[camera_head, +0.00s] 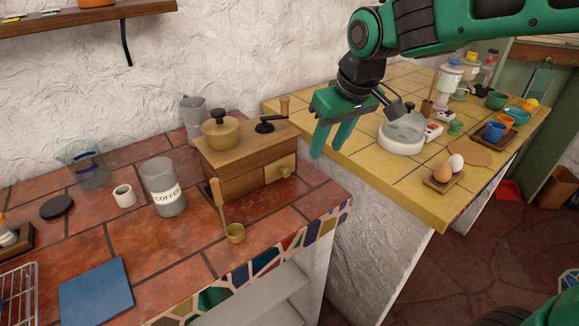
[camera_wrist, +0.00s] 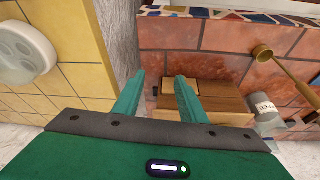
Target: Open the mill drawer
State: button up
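The wooden mill (camera_head: 232,166) stands on the red-tiled counter, with a brass bowl (camera_head: 220,131) and a crank on top. Its drawer front (camera_head: 272,173) is a lighter panel on the right side, with a small round knob (camera_head: 286,171). The drawer looks shut. My gripper (camera_head: 327,153) is open and empty, fingers pointing down, to the right of the drawer and apart from it. In the wrist view, the open fingers (camera_wrist: 160,76) reach toward the drawer end of the mill (camera_wrist: 225,92).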

jog(key=n, duration=0.1)
send_near(287, 170)
jog(key=d+r, duration=0.1)
jog(key=r, duration=0.1)
jog(key=shift+y, duration=0.4)
jog(key=x, duration=1)
jog(key=shift+s+f, duration=0.15)
jog(key=shift+f, duration=0.3)
grip_shut()
